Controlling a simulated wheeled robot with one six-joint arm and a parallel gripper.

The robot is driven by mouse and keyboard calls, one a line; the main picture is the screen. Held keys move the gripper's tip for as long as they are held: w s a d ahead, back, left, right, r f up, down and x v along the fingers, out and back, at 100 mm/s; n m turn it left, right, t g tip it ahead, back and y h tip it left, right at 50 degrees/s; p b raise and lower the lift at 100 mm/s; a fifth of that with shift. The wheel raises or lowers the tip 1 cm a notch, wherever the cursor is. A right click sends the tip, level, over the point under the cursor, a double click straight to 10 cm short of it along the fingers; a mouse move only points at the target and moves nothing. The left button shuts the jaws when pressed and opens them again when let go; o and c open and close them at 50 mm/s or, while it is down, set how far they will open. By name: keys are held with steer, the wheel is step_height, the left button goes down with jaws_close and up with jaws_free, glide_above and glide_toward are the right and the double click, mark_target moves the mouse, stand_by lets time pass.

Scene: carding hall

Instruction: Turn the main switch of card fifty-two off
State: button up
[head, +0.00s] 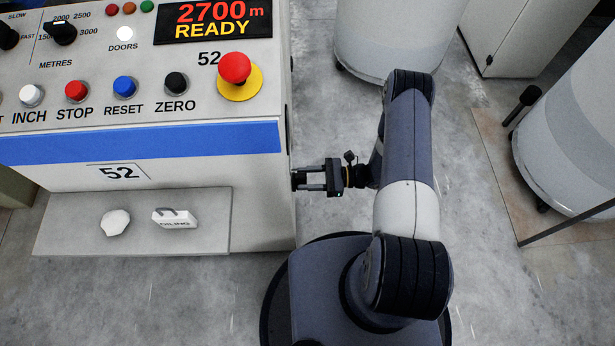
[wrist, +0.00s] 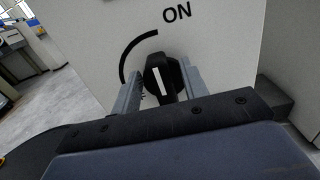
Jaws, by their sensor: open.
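The main switch (wrist: 163,78) is a black rotary knob with a white pointer line, on the pale side wall of the card fifty-two cabinet (head: 262,183). In the wrist view the word ON and a black arc are printed above and to the left of it. The white line points nearly upward, toward ON. My gripper (wrist: 160,85) is open, with one finger on each side of the knob; I cannot tell whether they touch it. In the head view my gripper (head: 308,179) is at the cabinet's right side, and the switch is hidden there.
The cabinet's front panel carries a red emergency stop (head: 236,72) on yellow, several push buttons, and a display (head: 212,20) reading 2700 m READY. A shelf (head: 70,225) below holds a white lump (head: 115,222) and an OILING tag (head: 175,218). Large pale cans (head: 400,45) stand behind my arm.

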steer(key=shift+c, duration=0.5)
jaws_close()
steer(key=shift+f+n+b, duration=0.1)
steer(key=shift+n+b, duration=0.2)
steer(key=shift+b, duration=0.05)
steer(key=n+b, duration=0.2)
steer(key=s+n+b, duration=0.1)
steer(key=n+b, duration=0.1)
steer(key=n, duration=0.1)
steer(key=f+n+b, duration=0.1)
steer(key=n+b, duration=0.1)
steer(key=n, duration=0.1)
steer(key=shift+s+b, duration=0.25)
steer(key=shift+b, duration=0.1)
steer(key=n+b, duration=0.2)
steer(key=n, duration=0.1)
steer(key=n+b, duration=0.3)
steer(key=f+n+b, duration=0.1)
steer(key=n+b, duration=0.1)
steer(key=n, duration=0.1)
steer(key=shift+s+b, duration=0.3)
steer(key=shift+b, duration=0.05)
steer(key=shift+n, duration=0.3)
